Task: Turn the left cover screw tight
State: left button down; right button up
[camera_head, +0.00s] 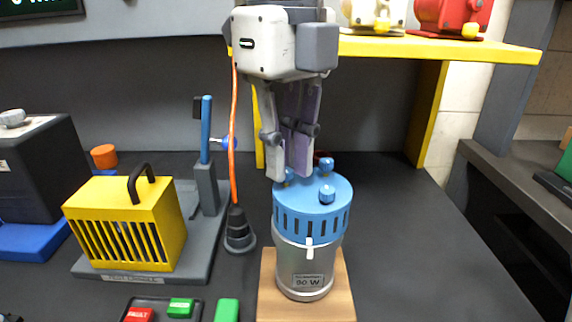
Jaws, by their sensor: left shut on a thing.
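A motor with a silver body (304,272) and a blue slotted cover (312,212) stands upright on a wooden block (340,297). A label on its body reads "90 W" or similar. Blue screws stick up from the cover: one at the front right (327,193), one at the back (326,164), and the left cover screw (289,174), mostly hidden by my fingers. My left gripper (288,176) points down from above and is shut on the left cover screw. How far that screw is seated cannot be seen. My right gripper is not in view.
A dark cone-shaped tool (239,230) hangs on an orange cable just left of the motor. A yellow caged box (125,222) and a blue-handled stand (207,130) are farther left. A yellow shelf (440,50) holds other motors behind. The bench right of the motor is clear.

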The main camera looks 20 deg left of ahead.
pick_arm(q)
jog(key=shift+r+m, duration=0.15)
jog(key=shift+m, duration=0.35)
jog(key=m, duration=1)
jog(key=c, duration=1.8)
grip_release()
jog(key=shift+o, duration=0.2)
